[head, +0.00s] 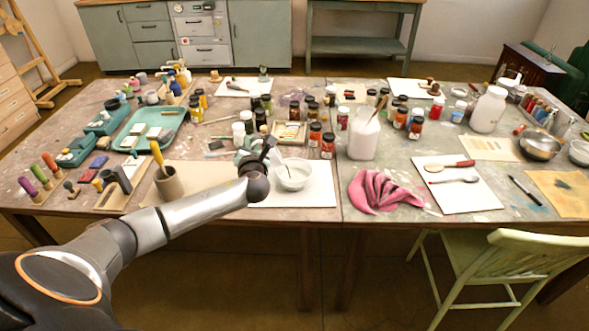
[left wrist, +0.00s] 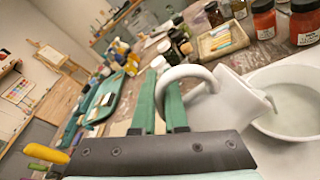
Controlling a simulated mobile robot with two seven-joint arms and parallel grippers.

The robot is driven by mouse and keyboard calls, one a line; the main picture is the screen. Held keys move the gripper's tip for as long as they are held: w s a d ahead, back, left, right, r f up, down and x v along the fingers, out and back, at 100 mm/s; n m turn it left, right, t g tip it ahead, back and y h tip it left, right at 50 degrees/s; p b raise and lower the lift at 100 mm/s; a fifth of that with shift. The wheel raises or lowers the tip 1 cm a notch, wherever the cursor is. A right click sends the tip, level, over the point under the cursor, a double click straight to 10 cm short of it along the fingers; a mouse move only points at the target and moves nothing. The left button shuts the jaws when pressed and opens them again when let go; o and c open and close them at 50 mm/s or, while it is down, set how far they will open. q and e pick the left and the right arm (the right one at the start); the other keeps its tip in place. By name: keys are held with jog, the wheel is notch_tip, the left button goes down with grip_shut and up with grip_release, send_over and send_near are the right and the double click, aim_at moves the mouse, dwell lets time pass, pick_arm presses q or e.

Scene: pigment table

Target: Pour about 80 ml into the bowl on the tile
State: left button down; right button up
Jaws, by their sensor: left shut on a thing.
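The white bowl (head: 294,176) stands on the white tile (head: 318,194) near the table's front edge. In the left wrist view the bowl (left wrist: 298,132) shows pale liquid inside. My left gripper (head: 262,156) is just left of the bowl. In the left wrist view its green fingers (left wrist: 163,102) are shut on the handle of a white jug (left wrist: 228,108). The jug is tilted with its lip toward the bowl and over or close to its rim. No clear stream shows, and the jug's inside is hidden. In the head view my gripper mostly hides the jug. My right gripper is out of view.
Jars of red pigment (head: 328,146) stand behind the bowl, with a palette of coloured sticks (head: 290,133) beside them. A large white container (head: 363,140) and a pink cloth (head: 382,192) are to the right. A brown pot (head: 169,184) with a yellow-handled tool stands left.

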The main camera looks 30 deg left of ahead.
pick_arm(q)
jog(key=shift+w+d+r+m, duration=0.2)
jog(key=shift+r+m, duration=0.2)
jog(key=shift+r, duration=0.05)
dwell(0.6)
jog(key=shift+w+d+r+p, duration=0.15)
jog(key=shift+w+d+p, duration=0.05)
jog(key=shift+p, duration=0.35)
jog(key=shift+w+d+r+m+p, duration=0.45)
jog(key=shift+w+d+m+p, duration=0.3)
jog(key=shift+p, duration=0.5)
jog(key=shift+w+r+m+g+y+p, duration=0.1)
jog(key=shift+r+m+g+y+p, duration=0.2)
jog(key=shift+p, duration=0.55)
